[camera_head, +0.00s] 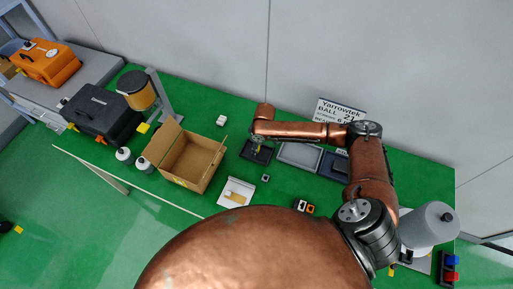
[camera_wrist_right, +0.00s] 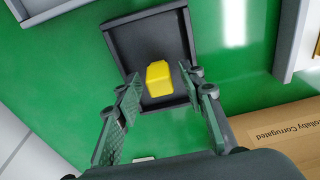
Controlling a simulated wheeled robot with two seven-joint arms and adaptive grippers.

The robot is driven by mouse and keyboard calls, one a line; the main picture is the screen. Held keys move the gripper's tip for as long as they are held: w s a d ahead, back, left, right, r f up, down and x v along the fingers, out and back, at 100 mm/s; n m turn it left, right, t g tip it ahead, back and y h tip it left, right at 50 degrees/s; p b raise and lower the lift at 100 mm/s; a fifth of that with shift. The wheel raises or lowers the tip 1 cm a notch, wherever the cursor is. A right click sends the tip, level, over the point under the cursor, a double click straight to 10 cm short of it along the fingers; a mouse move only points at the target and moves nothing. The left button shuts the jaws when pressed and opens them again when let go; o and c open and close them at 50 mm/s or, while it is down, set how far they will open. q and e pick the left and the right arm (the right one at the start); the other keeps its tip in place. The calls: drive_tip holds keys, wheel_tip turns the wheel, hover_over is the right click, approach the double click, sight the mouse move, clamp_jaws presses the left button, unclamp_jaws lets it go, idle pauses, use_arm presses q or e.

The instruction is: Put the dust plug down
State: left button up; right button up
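A small yellow block, which I take to be the dust plug (camera_wrist_right: 159,78), lies in a dark square tray (camera_wrist_right: 122,42) in the right wrist view. The tray also shows in the head view (camera_head: 246,153), under the end of my right arm. My right gripper (camera_wrist_right: 165,86) is open, with its fingers apart on either side of the plug's lower part in the picture. A gap shows between each finger and the plug, and nothing is held. The exact height above the tray is hard to tell. My left gripper is in neither view.
An open cardboard box (camera_head: 189,160) stands left of the tray. A grey tray (camera_head: 300,154) and a blue-grey tray (camera_head: 333,166) lie to its right. A white holder (camera_head: 236,192) and a small dark part (camera_head: 265,178) lie in front. Green tabletop between them is free.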

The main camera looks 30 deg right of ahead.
wheel_tip(320, 180, up, 12)
drive_tip(key=s, duration=0.1)
drive_tip(key=shift+d, duration=0.45)
